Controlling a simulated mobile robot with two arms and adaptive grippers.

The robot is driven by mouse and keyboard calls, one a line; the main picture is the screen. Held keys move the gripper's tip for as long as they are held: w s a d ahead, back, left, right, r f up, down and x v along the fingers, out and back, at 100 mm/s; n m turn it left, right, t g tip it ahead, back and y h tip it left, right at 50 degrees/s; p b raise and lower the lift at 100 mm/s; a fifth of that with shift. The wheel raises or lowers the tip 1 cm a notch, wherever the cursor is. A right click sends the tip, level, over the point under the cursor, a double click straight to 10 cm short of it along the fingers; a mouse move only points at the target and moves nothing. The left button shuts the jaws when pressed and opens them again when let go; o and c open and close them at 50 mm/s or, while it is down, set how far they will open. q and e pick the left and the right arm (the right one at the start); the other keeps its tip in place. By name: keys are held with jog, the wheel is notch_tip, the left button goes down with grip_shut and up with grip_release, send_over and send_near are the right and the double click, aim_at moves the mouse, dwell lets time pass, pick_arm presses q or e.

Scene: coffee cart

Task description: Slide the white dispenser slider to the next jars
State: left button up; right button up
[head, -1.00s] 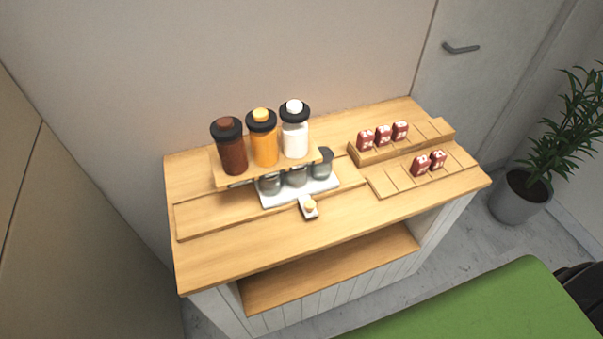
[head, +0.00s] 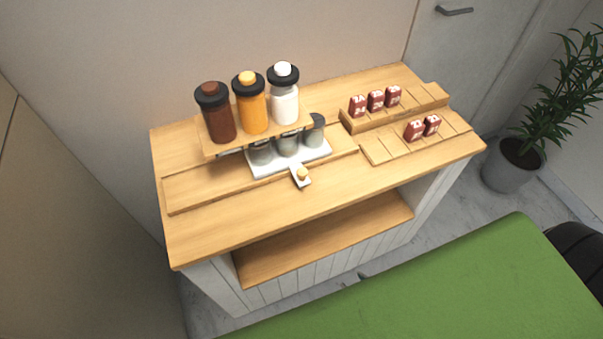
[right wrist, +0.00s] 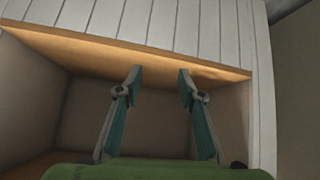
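The white slider (head: 274,171) sits on a wooden track in the head view, towards its right end. Several grey jars (head: 288,146) stand on it in a row, partly hidden by the shelf above. Its front handle (head: 302,183) carries a small yellow-orange knob (head: 302,173). Brown (head: 217,118), orange (head: 252,110) and white (head: 285,103) dispensers stand on the raised shelf. My right gripper shows as a small grey tip (head: 362,277) below the cart's front; in the right wrist view it (right wrist: 160,74) is open and empty, facing the cart's lower front. My left gripper is out of view.
The wooden track (head: 200,192) has bare room left of the slider. Stepped wooden racks (head: 378,152) at the right hold several red packets (head: 375,101). The cart's front has an open lower shelf (head: 330,237). A potted plant (head: 513,170) stands right of the cart.

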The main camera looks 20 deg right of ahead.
jog(key=w+a+r+t+y+b, duration=0.15)
jog(key=w+r+t, duration=0.35)
jog(key=r, duration=0.7)
jog(key=t+y, duration=0.2)
jog(key=t, duration=0.1)
send_near(302, 171)
jog(key=x, duration=0.3)
jog(key=p+x, duration=0.1)
jog(key=x, duration=0.2)
jog(key=f+x, duration=0.1)
jog(key=x, duration=0.3)
grip_shut()
jog(key=shift+a+p, duration=0.1)
jog(key=shift+p, duration=0.2)
